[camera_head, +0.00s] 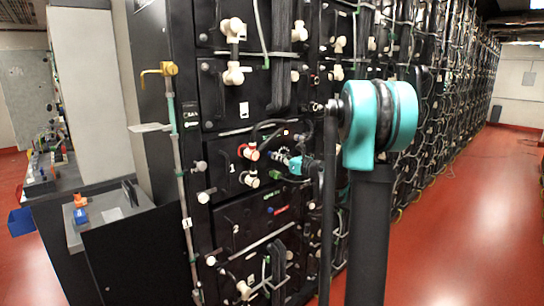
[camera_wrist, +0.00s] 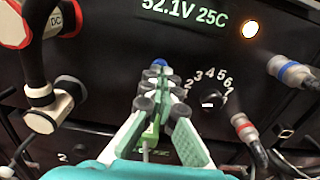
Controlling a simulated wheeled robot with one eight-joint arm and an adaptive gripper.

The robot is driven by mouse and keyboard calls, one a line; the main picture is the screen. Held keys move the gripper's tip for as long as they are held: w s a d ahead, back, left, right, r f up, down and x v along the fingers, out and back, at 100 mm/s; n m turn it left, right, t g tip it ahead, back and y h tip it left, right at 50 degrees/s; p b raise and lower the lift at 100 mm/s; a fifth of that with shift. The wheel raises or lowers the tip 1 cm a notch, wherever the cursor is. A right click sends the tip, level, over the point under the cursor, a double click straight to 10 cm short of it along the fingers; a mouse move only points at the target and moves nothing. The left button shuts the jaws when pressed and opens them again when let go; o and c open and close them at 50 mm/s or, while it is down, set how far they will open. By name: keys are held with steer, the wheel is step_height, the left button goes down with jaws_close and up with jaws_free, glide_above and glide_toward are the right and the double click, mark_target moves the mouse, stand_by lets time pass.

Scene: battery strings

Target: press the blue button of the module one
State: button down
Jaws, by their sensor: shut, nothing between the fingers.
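In the wrist view, the black front of a module shows a green readout "52.1V 25C" (camera_wrist: 184,12). A blue button (camera_wrist: 159,62) sits below it, partly hidden by my gripper (camera_wrist: 158,72). The gripper is shut and empty, with its fingertips at the button; I cannot tell whether they touch. In the head view, my gripper (camera_head: 283,159) is at the front of the module labelled 1 (camera_head: 232,180). The blue button cannot be made out there.
In the wrist view, a lit lamp (camera_wrist: 250,29), a numbered dial (camera_wrist: 211,100), a blue-ringed connector (camera_wrist: 290,71) and a red-ringed one (camera_wrist: 243,126) lie right of the fingers. A white cable connector (camera_wrist: 45,110) is at left. Red floor (camera_head: 470,220) is free at right.

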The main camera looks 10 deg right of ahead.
steer(key=shift+x, duration=0.8)
steer(key=shift+s, duration=0.1)
steer(key=v, duration=0.8)
stand_by(0.6)
steer(key=shift+a, duration=0.1)
